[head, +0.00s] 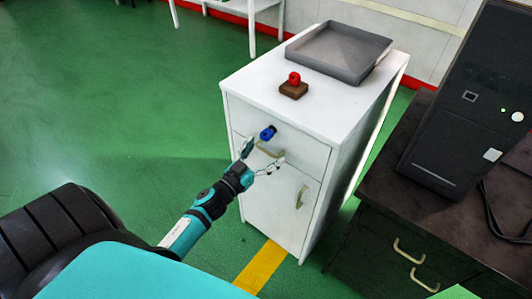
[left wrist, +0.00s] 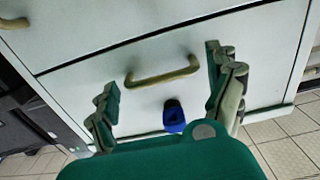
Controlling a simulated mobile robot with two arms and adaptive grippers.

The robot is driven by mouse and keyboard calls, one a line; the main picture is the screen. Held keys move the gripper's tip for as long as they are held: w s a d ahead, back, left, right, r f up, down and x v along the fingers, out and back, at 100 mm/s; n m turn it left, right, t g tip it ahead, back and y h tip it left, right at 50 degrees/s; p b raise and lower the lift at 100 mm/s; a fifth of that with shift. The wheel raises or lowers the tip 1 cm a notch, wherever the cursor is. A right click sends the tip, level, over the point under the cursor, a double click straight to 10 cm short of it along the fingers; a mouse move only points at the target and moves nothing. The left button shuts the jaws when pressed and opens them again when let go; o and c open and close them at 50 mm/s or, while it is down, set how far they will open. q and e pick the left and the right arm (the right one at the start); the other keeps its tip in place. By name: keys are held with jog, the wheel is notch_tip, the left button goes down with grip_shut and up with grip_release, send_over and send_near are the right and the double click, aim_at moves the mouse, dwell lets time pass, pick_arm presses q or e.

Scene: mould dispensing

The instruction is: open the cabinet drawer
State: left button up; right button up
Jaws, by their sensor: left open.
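The white cabinet (head: 300,95) stands in the middle of the head view. Its upper drawer (head: 310,154) looks closed, flush with the front. The drawer's beige bar handle (head: 270,150) shows in the left wrist view (left wrist: 163,72) as a curved bar across the drawer front. A blue lock-like piece (head: 268,133) sits above the handle in the head view and also shows in the left wrist view (left wrist: 174,116). My left gripper (head: 262,157) is open in front of the drawer. Its fingers lie on either side of the handle in the left wrist view, holding nothing. Contact cannot be told.
A lower door with its own handle (head: 301,196) is below the drawer. On the cabinet top are a grey tray (head: 340,52) and a red piece on a brown block (head: 293,90). A dark cabinet (head: 385,215) with a black computer case (head: 460,110) stands right.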

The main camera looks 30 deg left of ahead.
pick_arm(q)
jog(key=shift+w, duration=0.55)
pick_arm(e)
jog(key=shift+s+a+f, duration=0.1)
jog(key=shift+s+a, duration=0.05)
jog(key=shift+a, duration=0.2)
